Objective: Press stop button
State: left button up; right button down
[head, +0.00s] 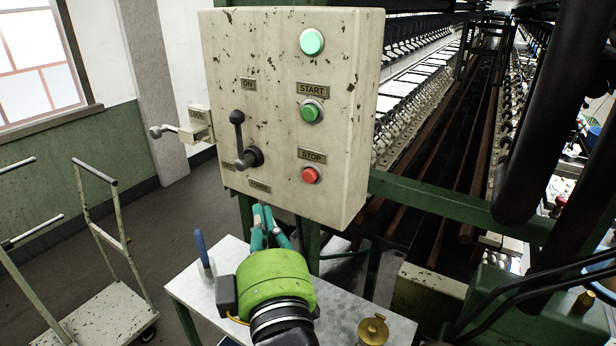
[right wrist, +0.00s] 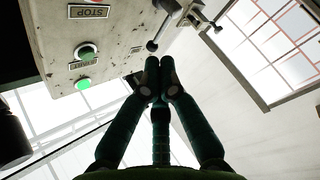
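The red stop button (head: 310,175) sits low on the right of the control box's front, under a STOP label (head: 312,156). My left gripper is not in view.
The control box (head: 275,60) also carries a green start button (head: 311,111), a lit green lamp (head: 311,42) and a black lever (head: 238,135). A metal table (head: 345,300) below holds a brass lidded pot (head: 373,329) and a blue-handled tool (head: 201,248). A trolley (head: 100,320) stands left.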

aim_at(310, 176)
jog(key=shift+w, duration=0.1)
jog(key=w+d, duration=0.5)
jog(key=w, duration=0.2)
jog(key=shift+p, duration=0.35)
jog(key=shift+d, duration=0.1)
jog(key=shift+w, duration=0.1)
dwell(1.1)
jog(key=shift+w+d+p, duration=0.25)
jog(key=shift+p, duration=0.05)
